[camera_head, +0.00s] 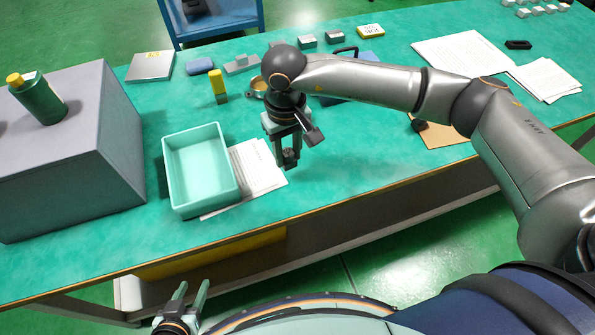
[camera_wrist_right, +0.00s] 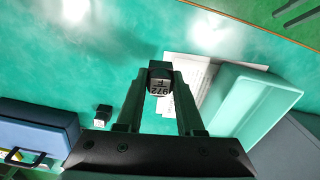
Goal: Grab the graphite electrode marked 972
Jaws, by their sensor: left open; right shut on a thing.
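A small dark block, the graphite electrode (camera_wrist_right: 160,78), has a pale face that reads 972 in the right wrist view. My right gripper (camera_wrist_right: 160,90) is shut on it, one finger on each side. In the head view the right gripper (camera_head: 287,146) points down over the bench, right of the teal tray, with the dark electrode (camera_head: 290,157) at its fingertips. I cannot tell whether the electrode touches the bench. Another dark block (camera_wrist_right: 103,114) stands by the blue case in the wrist view. My left gripper (camera_head: 188,296) is open and empty in front of the bench.
The teal tray (camera_head: 169,176) is empty and overlaps white papers (camera_head: 258,165). A grey box (camera_head: 95,150) carries a green bottle (camera_head: 38,98) at the left. The blue case (camera_wrist_right: 38,130) shows in the wrist view. A brown clipboard (camera_head: 446,136) lies right. Bench between papers and clipboard is mostly clear.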

